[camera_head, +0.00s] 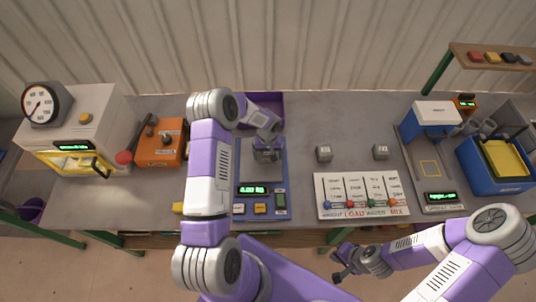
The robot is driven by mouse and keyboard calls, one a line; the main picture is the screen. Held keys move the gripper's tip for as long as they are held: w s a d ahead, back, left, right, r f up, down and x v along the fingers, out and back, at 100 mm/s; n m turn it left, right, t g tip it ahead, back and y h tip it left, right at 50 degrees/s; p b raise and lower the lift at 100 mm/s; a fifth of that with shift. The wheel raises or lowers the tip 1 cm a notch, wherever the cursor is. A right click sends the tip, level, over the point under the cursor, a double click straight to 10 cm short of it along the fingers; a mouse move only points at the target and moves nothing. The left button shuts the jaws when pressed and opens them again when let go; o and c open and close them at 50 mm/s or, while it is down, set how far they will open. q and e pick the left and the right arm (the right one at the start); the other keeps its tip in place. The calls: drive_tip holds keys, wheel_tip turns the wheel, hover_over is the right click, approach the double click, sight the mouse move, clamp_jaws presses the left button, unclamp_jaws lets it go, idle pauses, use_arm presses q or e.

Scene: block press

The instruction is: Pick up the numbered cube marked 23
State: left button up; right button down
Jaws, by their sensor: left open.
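Two small grey cubes stand on the grey table: a left one (324,154) and a right one (380,152). The marks on their faces are too small to read, so I cannot tell which is 23. My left gripper (268,155) is open, reaching down over the blue-framed device with a green display (262,190), left of both cubes. What lies right under its fingers is hidden. My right gripper (340,264) is low in front of the table's front edge, away from the cubes; its jaws are too small and dark to judge.
A white panel with coloured knobs (361,196) lies in front of the cubes. A purple bin (295,108) is behind my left gripper. An orange box (160,152) and oven-like machine (85,135) stand left.

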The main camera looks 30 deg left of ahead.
use_arm(q)
drive_tip(key=shift+w, duration=0.1)
drive_tip(key=c, duration=1.3)
